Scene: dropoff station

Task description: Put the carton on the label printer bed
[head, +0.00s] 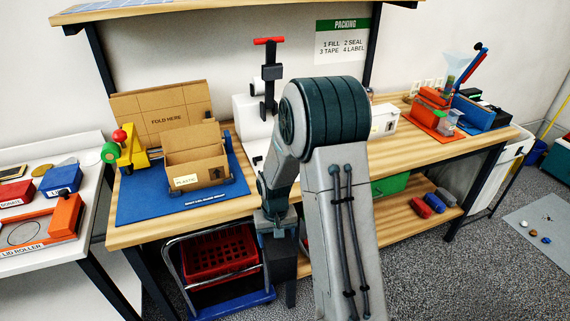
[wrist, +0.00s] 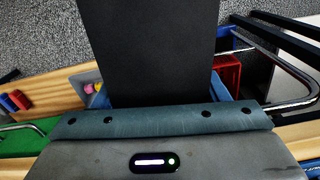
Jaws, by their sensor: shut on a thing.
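My gripper (head: 277,222) points down in front of the table's front edge. It is shut on a dark, flat-sided block (head: 284,264), which hangs below it. In the wrist view the block (wrist: 150,50) fills the top middle as a plain black face. I cannot tell whether this block is the carton. An open cardboard carton (head: 198,168) with a "PLASTIC" label stands on the blue mat (head: 150,205), left of my gripper and apart from it. A white machine (head: 245,112) with a red-handled post stands behind my arm, partly hidden; I cannot tell whether it is the label printer.
A cardboard sheet marked "FOLD HERE" (head: 165,112) stands behind the carton. A white box (head: 384,119) sits right of my arm. A red basket (head: 220,254) in a metal-framed cart is under the table, left of my gripper. Bare wood (head: 430,150) shows at right.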

